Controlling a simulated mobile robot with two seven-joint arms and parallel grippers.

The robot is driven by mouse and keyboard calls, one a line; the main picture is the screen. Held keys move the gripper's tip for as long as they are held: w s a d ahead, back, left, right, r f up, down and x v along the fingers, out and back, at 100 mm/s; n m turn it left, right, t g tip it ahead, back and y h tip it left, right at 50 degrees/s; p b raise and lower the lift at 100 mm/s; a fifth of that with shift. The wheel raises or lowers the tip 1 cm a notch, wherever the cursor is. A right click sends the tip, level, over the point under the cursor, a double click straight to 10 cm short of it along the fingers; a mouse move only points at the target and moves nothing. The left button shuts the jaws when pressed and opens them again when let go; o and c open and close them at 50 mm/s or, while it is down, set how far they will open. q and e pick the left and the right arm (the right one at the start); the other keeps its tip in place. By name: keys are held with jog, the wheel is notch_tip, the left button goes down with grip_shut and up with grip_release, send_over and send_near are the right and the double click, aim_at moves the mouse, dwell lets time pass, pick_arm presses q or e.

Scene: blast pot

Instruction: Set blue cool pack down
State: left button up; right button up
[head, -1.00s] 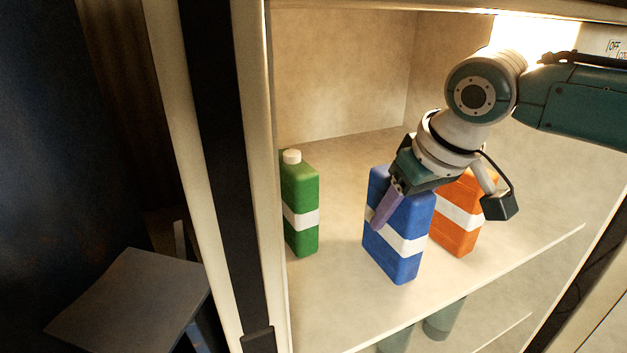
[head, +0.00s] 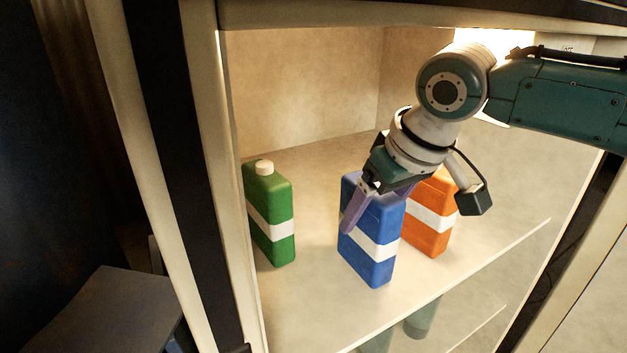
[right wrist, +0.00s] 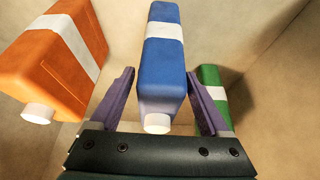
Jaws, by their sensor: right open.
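The blue cool pack (head: 371,240), with a white band, stands upright on the cabinet shelf (head: 310,300), between a green pack and an orange pack. It also shows in the right wrist view (right wrist: 162,70), with its white cap toward the camera. My right gripper (head: 366,205) is at the top of the blue pack. In the right wrist view its purple fingers (right wrist: 160,98) are spread on either side of the pack, with gaps on both sides. The left gripper is not in view.
The green pack (head: 270,215) stands to the left and the orange pack (head: 430,215) close to the right. The cabinet's left post (head: 190,150) borders the opening. Grey-green cylinders (head: 422,318) sit below the shelf. Free shelf lies between the green and blue packs.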

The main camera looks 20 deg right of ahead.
jog(key=s+p, duration=0.3)
jog(key=s, duration=0.7)
jog(key=s+a+n+y, duration=0.2)
jog(key=s+a, duration=0.7)
jog(key=a, duration=0.1)
jog(key=s+d+r+g+h, duration=0.1)
jog(key=s+d+h, duration=0.1)
jog(key=s, duration=0.5)
jog(key=shift+d+m, duration=0.4)
jog(key=shift+d, duration=0.15)
